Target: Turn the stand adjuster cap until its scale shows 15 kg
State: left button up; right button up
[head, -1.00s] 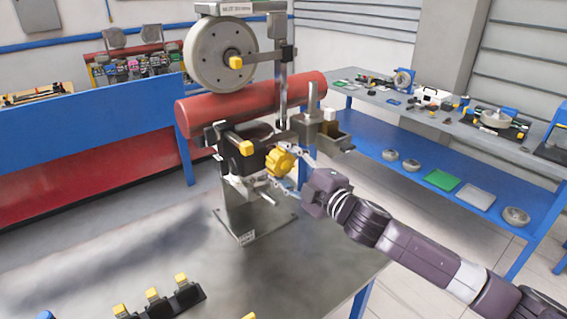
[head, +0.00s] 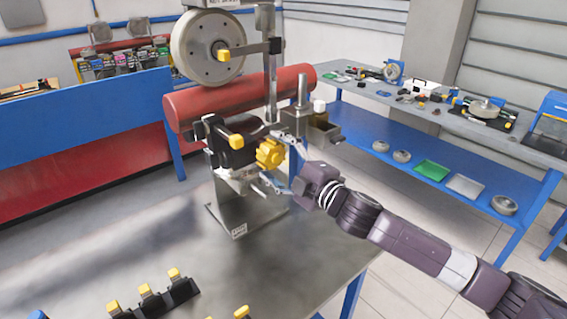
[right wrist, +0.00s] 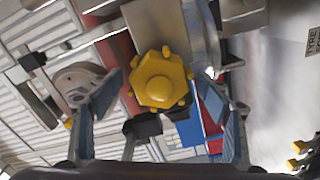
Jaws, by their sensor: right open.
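The stand (head: 238,205) is a grey metal post on a plate on the table. A yellow lobed cap (head: 270,153), which looks like the adjuster cap, sits on its front right. My right gripper (head: 279,165) is open at the cap, with one finger above right of it and one below. In the right wrist view the cap (right wrist: 160,80) lies between the two spread fingers (right wrist: 160,104), with gaps visible on both sides. I cannot see a readable scale or number. My left gripper is not in view.
A red cylinder (head: 225,104) and a large grey wheel (head: 190,58) are behind and above the cap. A small yellow-ended handle (head: 236,141) sticks out just left of it. Black blocks with yellow knobs (head: 160,300) stand at the table's front. The table left of the stand is clear.

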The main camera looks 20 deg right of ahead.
jog(key=v, duration=1.1)
jog(key=shift+s, duration=0.4)
jog(key=shift+d, duration=0.1)
